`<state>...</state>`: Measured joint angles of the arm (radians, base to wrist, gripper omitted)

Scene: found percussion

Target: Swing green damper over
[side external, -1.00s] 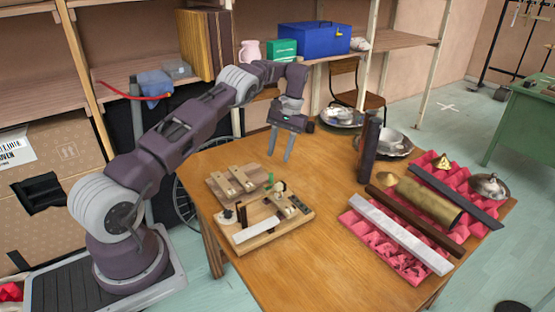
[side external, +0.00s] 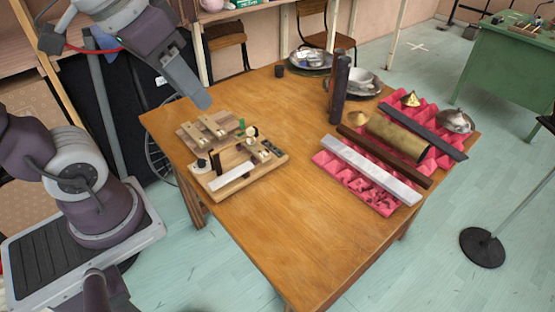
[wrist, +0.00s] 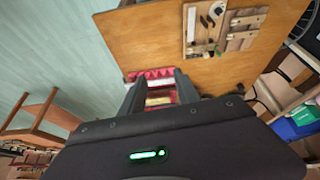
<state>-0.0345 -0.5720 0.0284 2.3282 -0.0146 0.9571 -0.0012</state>
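A small green part (side external: 241,127), likely the damper, stands upright at the back edge of the wooden fixture (side external: 262,168) on the table. It is too small to show its hinge or what it touches.
Pink foam (side external: 375,192) holds a pale bar (side external: 370,170), a brass tube (side external: 397,138) and dark bars at the right. A dark upright block (side external: 340,85) and metal bowls stand behind. The front table top is clear. A stand base (side external: 482,247) is on the floor.

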